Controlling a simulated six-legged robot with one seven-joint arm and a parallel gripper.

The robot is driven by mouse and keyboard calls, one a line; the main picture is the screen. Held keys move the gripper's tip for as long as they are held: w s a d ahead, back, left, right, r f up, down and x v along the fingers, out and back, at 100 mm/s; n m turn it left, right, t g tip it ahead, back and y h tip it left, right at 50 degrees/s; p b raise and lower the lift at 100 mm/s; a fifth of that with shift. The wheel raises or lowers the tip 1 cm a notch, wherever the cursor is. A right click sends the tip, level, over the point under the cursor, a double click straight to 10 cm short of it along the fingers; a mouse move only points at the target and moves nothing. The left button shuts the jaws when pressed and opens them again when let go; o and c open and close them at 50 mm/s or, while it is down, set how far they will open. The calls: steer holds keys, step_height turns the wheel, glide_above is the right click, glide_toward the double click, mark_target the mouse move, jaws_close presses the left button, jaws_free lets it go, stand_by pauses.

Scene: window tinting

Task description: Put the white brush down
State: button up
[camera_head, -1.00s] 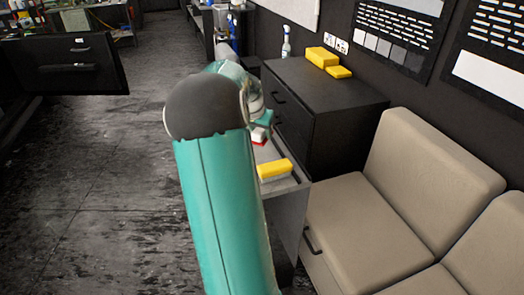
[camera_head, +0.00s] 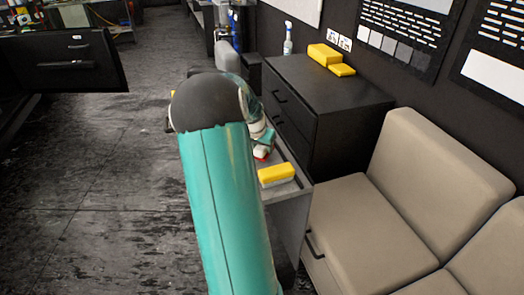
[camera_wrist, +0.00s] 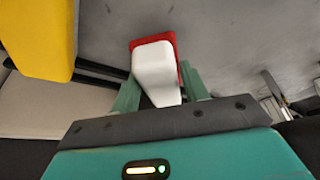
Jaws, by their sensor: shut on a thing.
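The white brush (camera_wrist: 154,68), with a red part at its far end, sits between the green fingers of my gripper (camera_wrist: 157,88) in the wrist view. The gripper is shut on it. A grey surface lies behind the brush in that view; I cannot tell whether they touch. In the head view, a small white and red bit of the brush (camera_head: 262,152) shows over the grey tabletop (camera_head: 300,184), beside a yellow-topped block (camera_head: 277,173). My arm hides most of the gripper there.
A yellow object (camera_wrist: 38,35) is close at the upper left in the wrist view. A black drawer cabinet (camera_head: 345,125) with yellow blocks (camera_head: 324,55) and a spray bottle (camera_head: 288,40) stands behind the table. A beige sofa (camera_head: 365,220) is at the right. Open floor lies left.

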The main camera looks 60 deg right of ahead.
steer(key=shift+f, duration=1)
steer(key=o, duration=0.9)
steer(key=shift+f, duration=0.1)
